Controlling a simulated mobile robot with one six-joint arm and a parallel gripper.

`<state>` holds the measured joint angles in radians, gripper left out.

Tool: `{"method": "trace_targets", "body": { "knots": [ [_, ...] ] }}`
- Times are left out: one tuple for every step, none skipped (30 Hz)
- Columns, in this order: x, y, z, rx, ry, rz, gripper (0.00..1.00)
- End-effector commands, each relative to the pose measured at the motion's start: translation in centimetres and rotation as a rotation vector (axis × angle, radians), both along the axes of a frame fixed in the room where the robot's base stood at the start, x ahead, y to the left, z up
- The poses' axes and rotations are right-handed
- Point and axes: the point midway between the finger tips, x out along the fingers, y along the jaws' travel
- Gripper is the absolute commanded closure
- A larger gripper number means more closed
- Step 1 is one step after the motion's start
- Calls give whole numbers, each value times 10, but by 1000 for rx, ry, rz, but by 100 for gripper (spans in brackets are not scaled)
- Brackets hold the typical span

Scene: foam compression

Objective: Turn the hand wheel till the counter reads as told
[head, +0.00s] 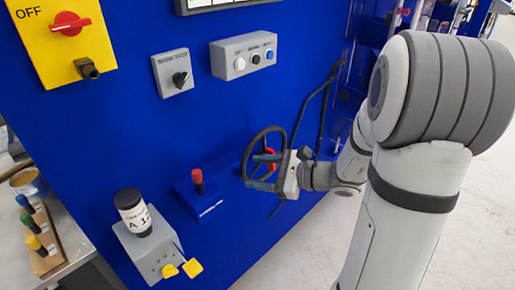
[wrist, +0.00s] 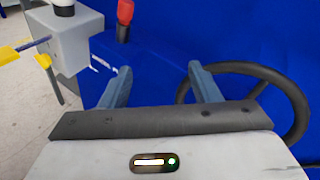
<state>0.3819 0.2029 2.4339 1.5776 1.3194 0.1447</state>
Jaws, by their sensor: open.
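The black hand wheel (head: 246,152) stands out from the blue panel in the head view, partly hidden by my gripper. It also shows at the right of the wrist view (wrist: 272,74), behind and beside my right finger. My gripper (head: 259,178) is close to the wheel in the head view. I cannot tell whether a finger touches the wheel. A red part (head: 268,155) shows by the wheel; whose it is is unclear. No readable counter shows.
A red-topped lever (head: 198,181) sits on a blue block left of the wheel. A grey box (head: 147,247) with a labelled black cylinder (head: 133,215) and yellow tags (head: 192,268) juts out lower left. A black cable (head: 318,90) hangs behind the wheel. Open floor (head: 280,262) lies below.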

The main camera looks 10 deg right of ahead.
Motion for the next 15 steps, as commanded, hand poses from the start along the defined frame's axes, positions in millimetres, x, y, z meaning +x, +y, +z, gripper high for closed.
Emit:
{"method": "trace_targets", "body": {
  "knots": [
    [18, -18, -24, 85, 28, -102, 44],
    [27, -28, -29, 128, 36, -158, 44],
    [37, -41, -35, 178, 45, -221, 44],
    [43, -49, -40, 209, 49, -264, 44],
    [49, -57, -43, 237, 52, -303, 44],
    [54, -66, -48, 267, 56, -344, 44],
    [58, -72, -51, 285, 58, -371, 44],
    [61, -78, -54, 301, 59, -395, 44],
    [63, -83, -56, 318, 60, -420, 44],
    [65, -86, -57, 327, 59, -433, 44],
    [67, -89, -58, 334, 61, -444, 44],
    [69, -90, -59, 341, 61, -454, 44],
    [70, -90, -59, 344, 61, -458, 44],
    [73, -89, -59, 346, 60, -461, 44],
    [76, -87, -58, 347, 60, -461, 44]
  ]
}}
